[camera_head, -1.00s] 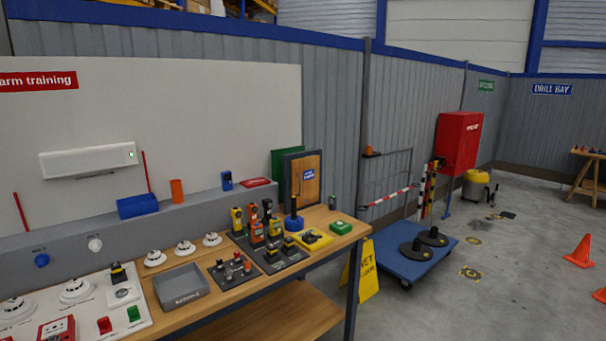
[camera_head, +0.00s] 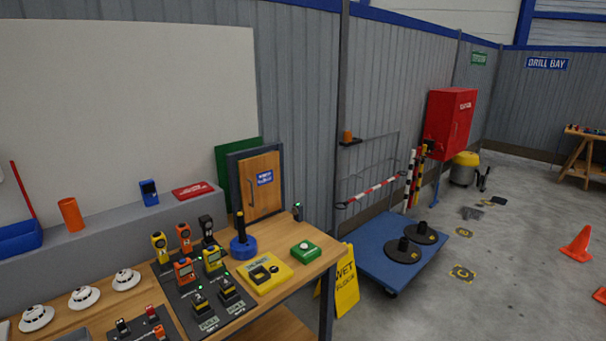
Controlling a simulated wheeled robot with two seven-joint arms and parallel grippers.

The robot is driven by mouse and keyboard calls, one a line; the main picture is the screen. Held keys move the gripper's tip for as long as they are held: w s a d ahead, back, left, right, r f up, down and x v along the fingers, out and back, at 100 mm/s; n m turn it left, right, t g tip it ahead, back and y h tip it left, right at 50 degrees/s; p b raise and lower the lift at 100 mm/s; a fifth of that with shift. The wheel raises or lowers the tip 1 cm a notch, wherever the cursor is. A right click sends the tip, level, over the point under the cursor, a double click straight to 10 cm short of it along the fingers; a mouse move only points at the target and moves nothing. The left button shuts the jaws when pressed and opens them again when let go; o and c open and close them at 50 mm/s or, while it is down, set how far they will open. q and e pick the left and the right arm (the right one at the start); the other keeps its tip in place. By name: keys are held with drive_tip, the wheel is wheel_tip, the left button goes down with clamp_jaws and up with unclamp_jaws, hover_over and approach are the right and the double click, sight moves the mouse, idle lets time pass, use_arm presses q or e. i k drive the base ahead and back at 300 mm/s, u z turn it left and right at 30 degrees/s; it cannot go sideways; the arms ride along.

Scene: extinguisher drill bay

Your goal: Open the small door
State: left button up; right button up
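The small door (camera_head: 265,190) is a wooden panel in a dark grey frame (camera_head: 234,188), standing at the back right of the workbench. It looks shut. It has a blue sign (camera_head: 265,178) and a vertical handle (camera_head: 250,193) on its left side. A blue round base with a black upright stick (camera_head: 243,245) stands in front of the door's lower left. Neither of my grippers shows in the head view.
The wooden bench (camera_head: 318,257) carries detectors, a yellow box (camera_head: 264,273) and a green box (camera_head: 305,251). A yellow wet-floor sign (camera_head: 346,283) and a blue trolley (camera_head: 375,238) stand right of the bench. Floor further right is mostly clear, with an orange cone (camera_head: 577,245).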

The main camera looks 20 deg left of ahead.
sight(259, 177)
drive_tip(key=u, duration=0.25)
drive_tip(key=i, duration=1.6)
drive_tip(key=u, duration=0.55)
